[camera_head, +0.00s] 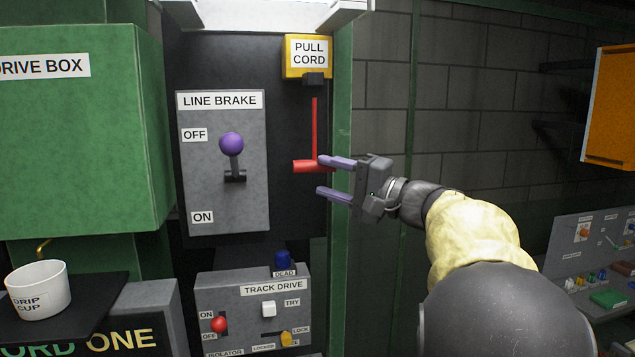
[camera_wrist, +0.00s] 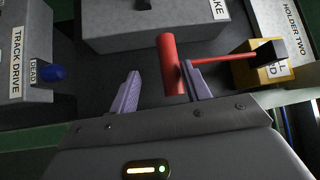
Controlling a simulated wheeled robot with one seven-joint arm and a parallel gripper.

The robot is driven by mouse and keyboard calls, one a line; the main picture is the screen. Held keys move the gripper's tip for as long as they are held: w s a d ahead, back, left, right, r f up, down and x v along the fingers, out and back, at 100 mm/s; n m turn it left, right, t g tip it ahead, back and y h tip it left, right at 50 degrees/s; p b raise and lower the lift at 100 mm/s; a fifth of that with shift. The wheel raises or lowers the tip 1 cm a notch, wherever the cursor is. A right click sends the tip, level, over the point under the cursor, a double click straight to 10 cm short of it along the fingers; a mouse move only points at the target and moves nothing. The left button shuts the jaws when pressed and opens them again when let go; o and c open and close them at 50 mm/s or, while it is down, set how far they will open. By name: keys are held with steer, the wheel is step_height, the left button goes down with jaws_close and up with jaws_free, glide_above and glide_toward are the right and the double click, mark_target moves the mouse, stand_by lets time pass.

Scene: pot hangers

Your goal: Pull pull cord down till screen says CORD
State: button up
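The pull cord box (camera_head: 307,57) is yellow, with a "PULL CORD" label. A thin red cord (camera_head: 314,125) hangs from it to a red crossbar handle (camera_head: 305,166). My gripper (camera_head: 321,174) is open at the handle's right side. The upper finger overlaps the handle's right end. In the wrist view, the handle (camera_wrist: 170,62) lies between the spread fingers (camera_wrist: 160,73), close to the finger on the cord side. A wide gap separates it from the other finger. Contact is unclear.
The line brake panel (camera_head: 201,207) with its purple-knobbed lever (camera_head: 231,143) stands left of the cord. The track drive box (camera_head: 245,300) is below, with a blue knob (camera_head: 283,259) on top. A green post (camera_head: 342,100) rises just right of the cord.

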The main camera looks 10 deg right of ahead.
steer(key=b+v, duration=0.4)
steer(key=v, duration=0.9)
steer(key=shift+s+d+b, duration=0.3)
steer(key=shift+f, duration=0.1)
steer(key=a+f+m+g+h, duration=0.1)
steer(key=a+f+g+h, duration=0.25)
steer(key=f, duration=1.05)
steer(key=a+f+m+g+h, duration=0.1)
steer(key=a+f+g+h, duration=0.3)
steer(key=f, duration=0.9)
steer(key=s+a+f+n+g+h, duration=0.1)
steer(key=s+a+f+n+h, duration=0.1)
steer(key=s+f, duration=0.4)
steer(key=s+a+f+n+g+h, duration=0.2)
steer(key=s+f+n+h, duration=0.2)
steer(key=f, duration=0.9)
steer(key=s+n, duration=0.2)
steer(key=n, duration=0.1)
steer(key=shift+a+f, duration=0.15)
steer(key=shift+f, duration=0.15)
